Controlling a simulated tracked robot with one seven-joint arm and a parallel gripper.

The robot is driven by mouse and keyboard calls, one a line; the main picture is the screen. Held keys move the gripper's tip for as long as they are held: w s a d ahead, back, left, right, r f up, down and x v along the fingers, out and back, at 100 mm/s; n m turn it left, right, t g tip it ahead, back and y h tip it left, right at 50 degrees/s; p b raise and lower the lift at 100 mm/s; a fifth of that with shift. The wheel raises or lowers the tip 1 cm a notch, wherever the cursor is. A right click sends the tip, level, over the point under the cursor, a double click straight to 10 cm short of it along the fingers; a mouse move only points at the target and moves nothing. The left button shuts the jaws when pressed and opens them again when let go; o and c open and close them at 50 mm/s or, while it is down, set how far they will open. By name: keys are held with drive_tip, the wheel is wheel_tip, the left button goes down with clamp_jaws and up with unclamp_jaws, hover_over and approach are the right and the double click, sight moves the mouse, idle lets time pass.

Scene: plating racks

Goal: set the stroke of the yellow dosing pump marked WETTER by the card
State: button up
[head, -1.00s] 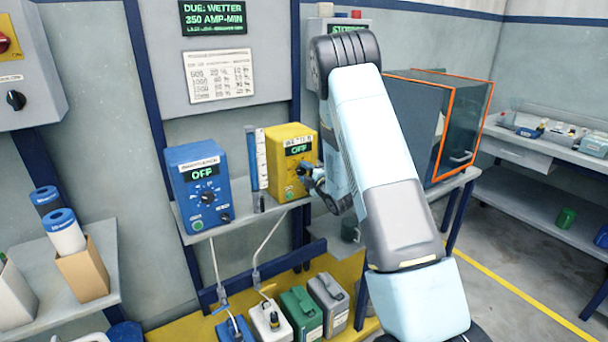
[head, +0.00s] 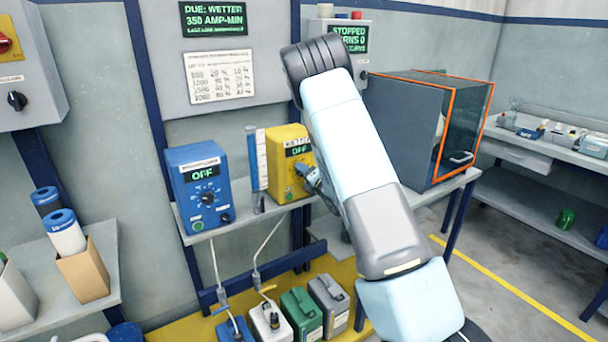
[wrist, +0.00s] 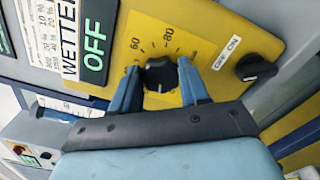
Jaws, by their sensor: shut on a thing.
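The yellow dosing pump (head: 272,150) stands on the grey shelf against the wall. In the wrist view its label reads WETTER and its display (wrist: 95,48) reads OFF. Its black stroke knob (wrist: 158,77) sits in a printed scale where 60 and 80 are legible. My gripper (wrist: 160,86) is shut on the knob, one blue finger on each side. A black OFF/ON switch (wrist: 256,68) is on the same face, right of the knob. The card (head: 220,77) hangs on the wall above; its figures are too small to read surely.
A blue pump (head: 200,185), also showing OFF, stands left of the yellow one. A graduated cylinder (head: 256,160) stands between them. A green sign (head: 213,18) reads DUE: WETTER 350 AMP-MIN. An orange-edged cabinet (head: 410,125) is right of my arm. Several jugs (head: 300,312) stand below.

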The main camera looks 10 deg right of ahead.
drive_tip(key=shift+s+a+f, duration=0.15)
drive_tip(key=shift+f, duration=0.2)
drive_tip(key=o, duration=0.8)
drive_tip(key=shift+o, duration=1.3)
drive_tip(key=shift+r, duration=0.2)
drive_tip(key=v, duration=1.3)
drive_tip(key=shift+s+d, duration=0.2)
drive_tip(key=shift+d, duration=0.05)
